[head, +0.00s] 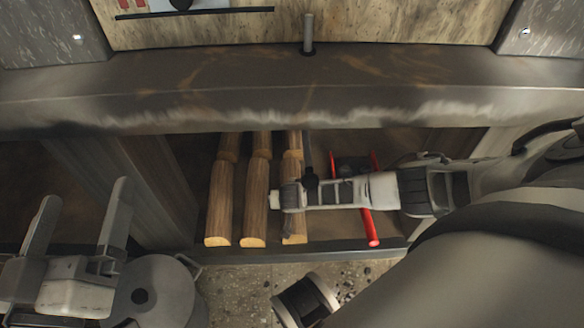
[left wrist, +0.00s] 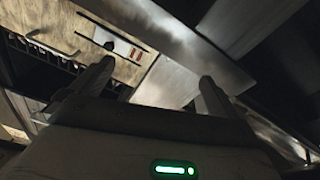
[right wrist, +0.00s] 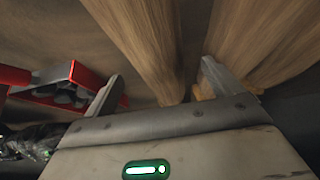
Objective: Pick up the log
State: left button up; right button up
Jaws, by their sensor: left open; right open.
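Several light brown logs lie side by side in the low shelf bay under the grill: a left log (head: 220,195), a middle log (head: 255,200) and a right log (head: 294,228). My right gripper (head: 300,190) is over the right log and partly hides it. In the right wrist view, the right gripper (right wrist: 160,80) is open, with a log (right wrist: 145,45) showing between its fingers and another log (right wrist: 265,35) beyond the right finger. I cannot tell whether the fingers touch the wood. My left gripper (head: 84,192) is open and empty at lower left, away from the logs.
A red-edged box (right wrist: 73,90) with dark lumps stands beside the logs; its red edge (head: 371,228) shows under my right arm. The grill's thick front beam (head: 250,85) overhangs the bay. A wooden divider (head: 140,185) bounds the bay at left. Gravelly ground (head: 240,285) lies in front.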

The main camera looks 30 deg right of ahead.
jog(key=shift+w+f, duration=0.15)
jog(key=w+f+b, duration=0.1)
jog(key=d+f+b, duration=0.1)
jog(key=b, duration=0.1)
jog(key=shift+w+d+f, duration=0.1)
jog(key=shift+w+d, duration=0.05)
jog(key=shift+w, duration=0.2)
jog(key=shift+b+x, duration=0.85)
jog(key=shift+x, duration=0.1)
jog(key=c, duration=1.3)
pick_arm(q)
notch_tip(320, 180, up, 8)
jog(key=s+m+t+h, duration=0.1)
jog(key=m+t+h, duration=0.1)
jog(key=m+h, duration=0.4)
jog(key=m, duration=0.3)
jog(key=shift+h, duration=0.4)
pick_arm(e)
jog(key=shift+w, duration=0.1)
jog(key=c, duration=0.3)
pick_arm(q)
jog(key=shift+r, duration=0.2)
pick_arm(e)
jog(key=shift+r, duration=0.3)
jog(key=shift+c, duration=0.2)
